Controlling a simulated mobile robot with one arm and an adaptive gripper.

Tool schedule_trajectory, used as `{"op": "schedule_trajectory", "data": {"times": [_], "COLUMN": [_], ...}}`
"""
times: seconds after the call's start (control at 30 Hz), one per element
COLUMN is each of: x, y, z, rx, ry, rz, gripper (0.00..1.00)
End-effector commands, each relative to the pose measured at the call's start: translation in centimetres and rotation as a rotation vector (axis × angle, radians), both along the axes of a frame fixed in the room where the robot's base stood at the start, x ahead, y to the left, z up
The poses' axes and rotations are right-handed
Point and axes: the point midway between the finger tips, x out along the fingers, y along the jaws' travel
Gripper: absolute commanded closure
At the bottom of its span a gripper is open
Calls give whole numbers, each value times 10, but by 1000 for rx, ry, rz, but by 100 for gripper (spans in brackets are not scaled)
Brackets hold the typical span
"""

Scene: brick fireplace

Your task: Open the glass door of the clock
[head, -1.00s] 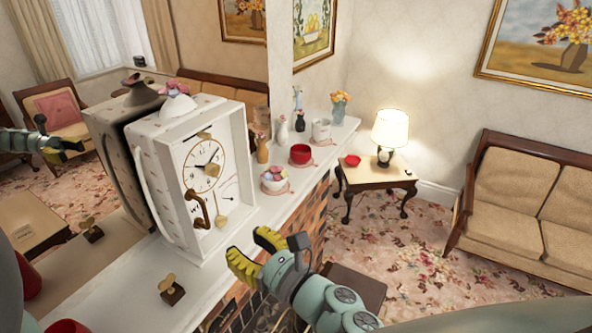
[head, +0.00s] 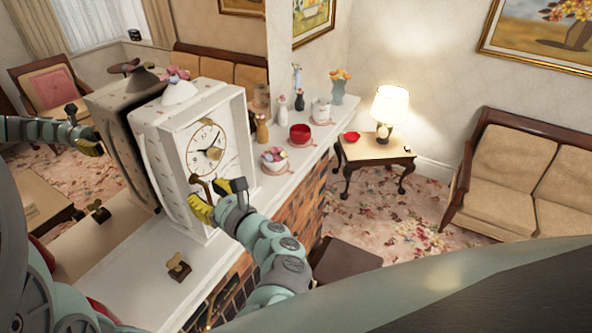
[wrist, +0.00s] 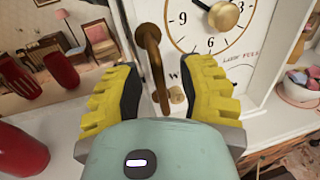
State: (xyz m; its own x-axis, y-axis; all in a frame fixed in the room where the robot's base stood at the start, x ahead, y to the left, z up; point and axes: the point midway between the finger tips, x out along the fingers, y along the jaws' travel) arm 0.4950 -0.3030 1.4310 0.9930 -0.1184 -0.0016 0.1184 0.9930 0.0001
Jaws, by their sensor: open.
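The white clock (head: 166,138) stands upright on the mantel, its front facing right. The glass itself is hard to make out; I see no gap at the door's edge. My gripper (head: 217,193) is in front of the lower clock front. In the wrist view its yellow fingers are open, one on each side of the handle, which hangs between them. I cannot tell whether a finger touches it. The gripper hides the lower clock front in the head view.
A winding key on a dark block (head: 178,267) lies on the mantel (head: 140,285) in front of the clock. A mirror behind reflects the clock and my arm.

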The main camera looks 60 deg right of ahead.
Motion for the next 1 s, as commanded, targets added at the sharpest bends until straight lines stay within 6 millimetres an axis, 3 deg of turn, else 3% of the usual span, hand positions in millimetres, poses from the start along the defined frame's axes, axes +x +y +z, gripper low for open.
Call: {"op": "schedule_trajectory", "data": {"times": [0.07,0.1,0.53,1.0], "x": [0,0,0,0], "y": [0,0,0,0], "z": [0,0,0,0], "rx": [0,0,0,0], "ry": [0,0,-1,-2], "rz": [2,2,1,1], "gripper": [61,56,100,100]}}
